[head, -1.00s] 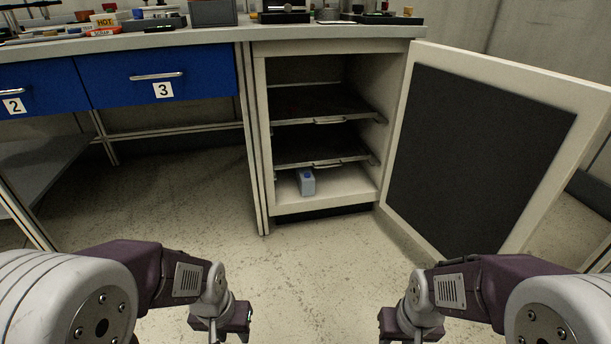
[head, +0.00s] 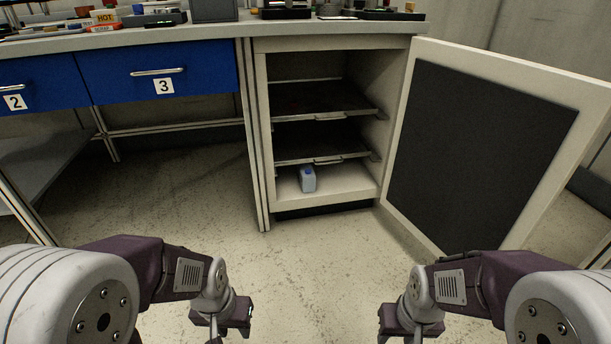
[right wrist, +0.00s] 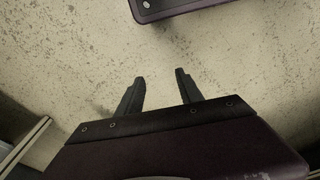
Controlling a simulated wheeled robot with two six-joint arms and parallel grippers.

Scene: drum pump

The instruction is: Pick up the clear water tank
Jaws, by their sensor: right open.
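A small pale bluish tank with a blue cap (head: 308,179) stands upright on the cabinet's bottom floor, toward its left side. It looks like the clear water tank. My left gripper (head: 220,338) hangs low at the bottom of the head view, well short of the cabinet; its fingers are mostly cut off by the frame edge. My right gripper (head: 408,338) hangs likewise at the lower right. In the right wrist view its two fingers (right wrist: 160,88) are apart with nothing but bare floor between them.
The open cabinet (head: 256,120) has two pull-out shelves (head: 320,150) above the tank. Its door (head: 480,150) is swung wide open to the right. A workbench (head: 130,42) with blue drawers (head: 110,78) stands left. The speckled floor ahead is clear.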

